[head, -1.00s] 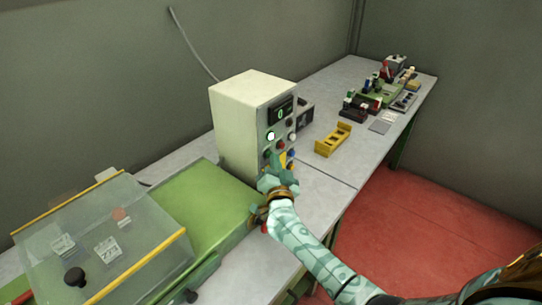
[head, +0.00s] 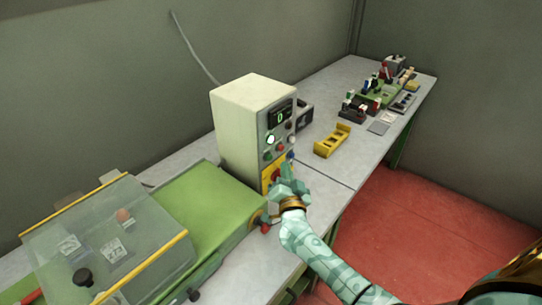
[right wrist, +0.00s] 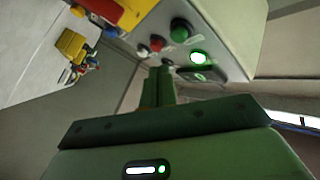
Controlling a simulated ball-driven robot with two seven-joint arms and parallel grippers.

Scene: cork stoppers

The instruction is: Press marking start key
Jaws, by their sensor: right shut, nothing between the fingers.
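The cream control box (head: 245,115) stands on the bench with its button panel facing right. A lit white-green button (head: 271,139) glows on it; it also shows in the right wrist view (right wrist: 199,57), close to a green button (right wrist: 181,30). Labels are too small to read, so I cannot tell which is the marking start key. My right gripper (head: 286,177) is shut and empty, in front of the lower panel. In the right wrist view its fingers (right wrist: 160,85) point toward the buttons, seemingly apart from them. My left gripper is not in view.
A red knob on a yellow plate (head: 275,174) is at the panel's bottom, close to my right gripper. A green machine bed (head: 200,205) with a clear cover (head: 110,235) stands left. A yellow holder (head: 332,140) lies on the bench (head: 325,180) behind.

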